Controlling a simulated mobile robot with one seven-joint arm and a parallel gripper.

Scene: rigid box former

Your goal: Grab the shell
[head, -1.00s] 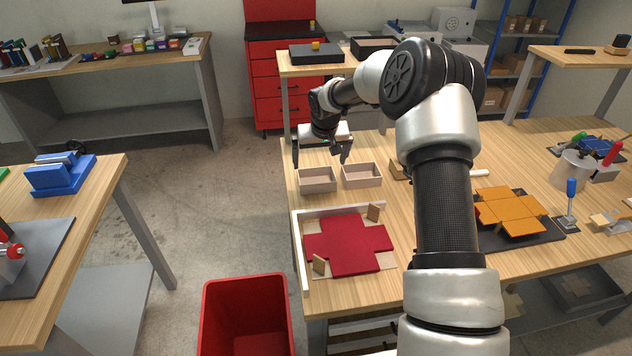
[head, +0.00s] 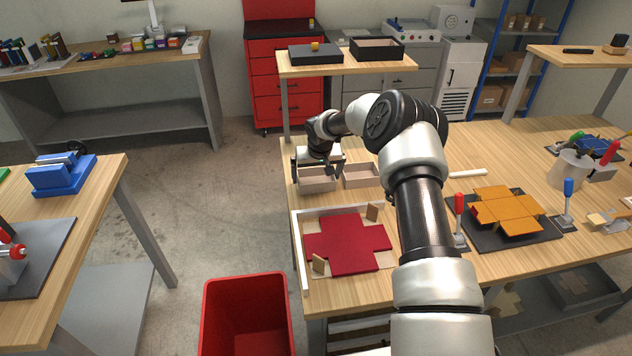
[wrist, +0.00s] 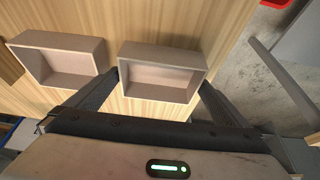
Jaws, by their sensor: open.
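Two small open-topped beige box shells stand side by side on the wooden table. The left shell (head: 318,186) is beneath my gripper (head: 319,176) in the head view. The right shell (head: 361,182) stands beside it, apart. In the wrist view the nearer shell (wrist: 161,92) is empty and lies between the tips of my open gripper (wrist: 161,84), one finger at each side. Whether the fingers touch its walls cannot be told. The other shell (wrist: 62,80) shows to the left in the wrist view, outside the fingers.
A red cross-shaped panel (head: 346,243) lies in a pale frame in front of the shells. An orange folded blank (head: 508,210) sits on a dark plate to the right. A red bin (head: 246,285) stands on the floor below the table's left edge.

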